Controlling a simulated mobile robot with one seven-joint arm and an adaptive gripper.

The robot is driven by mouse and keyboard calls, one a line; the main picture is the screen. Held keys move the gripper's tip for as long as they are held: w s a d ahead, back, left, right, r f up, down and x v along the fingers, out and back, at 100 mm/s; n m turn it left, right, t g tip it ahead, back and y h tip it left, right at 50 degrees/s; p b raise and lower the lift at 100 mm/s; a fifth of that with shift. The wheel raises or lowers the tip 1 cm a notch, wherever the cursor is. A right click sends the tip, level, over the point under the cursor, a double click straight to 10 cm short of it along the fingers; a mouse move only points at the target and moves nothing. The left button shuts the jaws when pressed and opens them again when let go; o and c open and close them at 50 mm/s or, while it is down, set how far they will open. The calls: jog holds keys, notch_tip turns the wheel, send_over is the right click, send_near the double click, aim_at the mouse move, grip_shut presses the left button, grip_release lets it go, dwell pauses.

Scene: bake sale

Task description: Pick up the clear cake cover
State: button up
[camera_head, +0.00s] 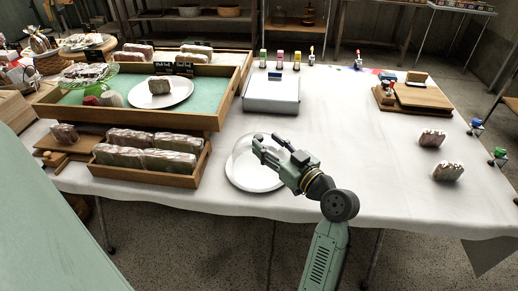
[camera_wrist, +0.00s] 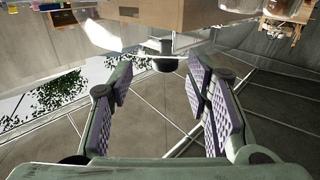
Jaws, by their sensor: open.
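The clear cake cover (camera_head: 241,153) is a see-through dome on a round white plate (camera_head: 247,183), near the front edge of the white table. My gripper (camera_head: 264,147) is at the dome's upper right side in the head view, with its fingers overlapping the dome's outline. In the wrist view the fingers of my gripper (camera_wrist: 160,80) are spread wide apart. A small rounded knob-like shape (camera_wrist: 166,63) shows between and just beyond the fingertips; I cannot tell for certain that it belongs to the cover. Whether the fingers touch the cover is not clear.
A wooden crate (camera_head: 146,180) of wrapped loaves stands left of the cover. A larger wooden tray (camera_head: 218,121) with a green lining is behind it. A white box (camera_head: 271,95) stands farther back. The tabletop right of my gripper is mostly clear, with two wrapped loaves at far right.

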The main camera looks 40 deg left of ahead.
aim_at(259, 137)
jog(key=x, duration=0.1)
jog(key=p+x, duration=0.1)
jog(key=x, duration=0.1)
jog(key=shift+s+a+r+p, duration=0.2)
jog(key=shift+a+r+p, duration=0.1)
jog(key=shift+a, duration=0.15)
jog(key=shift+w+a+f, duration=0.1)
jog(key=shift+a+f, duration=0.05)
jog(key=shift+a, duration=0.05)
jog(key=shift+c, duration=0.3)
grip_shut()
